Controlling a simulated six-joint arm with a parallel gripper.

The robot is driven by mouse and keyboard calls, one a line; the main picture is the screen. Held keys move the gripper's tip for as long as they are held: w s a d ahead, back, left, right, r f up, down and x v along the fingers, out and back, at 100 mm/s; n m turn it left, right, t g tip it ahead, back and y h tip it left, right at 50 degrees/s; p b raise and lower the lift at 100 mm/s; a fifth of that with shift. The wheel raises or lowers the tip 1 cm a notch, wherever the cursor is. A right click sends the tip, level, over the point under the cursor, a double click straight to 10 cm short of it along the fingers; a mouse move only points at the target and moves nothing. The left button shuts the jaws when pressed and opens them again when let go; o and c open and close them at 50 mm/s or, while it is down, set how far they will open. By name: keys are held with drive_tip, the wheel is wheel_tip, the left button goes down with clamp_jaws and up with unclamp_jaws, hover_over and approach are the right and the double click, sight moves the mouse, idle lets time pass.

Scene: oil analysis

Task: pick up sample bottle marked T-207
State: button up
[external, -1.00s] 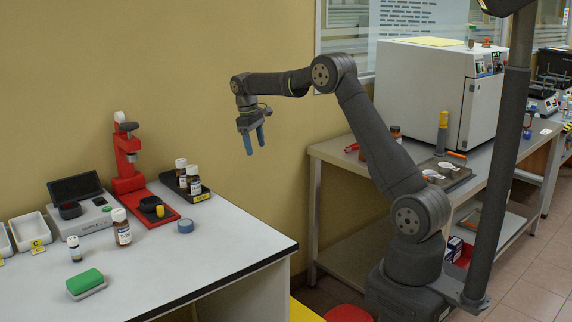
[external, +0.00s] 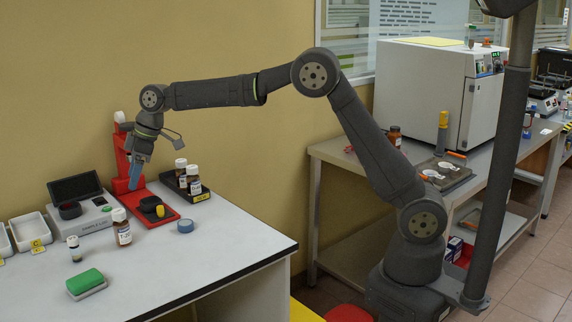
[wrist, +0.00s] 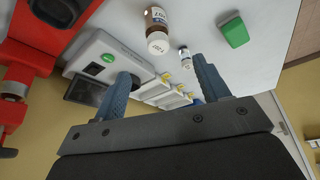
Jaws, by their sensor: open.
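A brown bottle (external: 122,227) with a white cap and a printed label stands on the white bench; it also shows in the wrist view (wrist: 157,22). Its label is too small to read surely. Two more brown bottles (external: 194,181) stand in a dark tray behind, and a small vial (external: 74,248) is at left; I cannot tell their markings. My gripper (external: 136,174) is open and empty, tilted down above the bench by the red stand. In the wrist view my gripper (wrist: 162,88) has its blue fingers apart, with the brown bottle beyond them.
The red stand (external: 121,155) rises right beside my gripper. The bench's front right is clear.

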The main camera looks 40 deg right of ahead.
sight(120, 221)
drive_tip(key=x, duration=1)
drive_tip(key=shift+d, duration=0.1)
drive_tip(key=shift+w+x, duration=0.1)
drive_tip(key=shift+x, duration=1.2)
drive_tip(key=shift+w+x, duration=0.15)
drive_tip(key=shift+x, duration=1.2)
drive_tip(key=shift+r, duration=0.1)
drive_tip(key=c, duration=1.1)
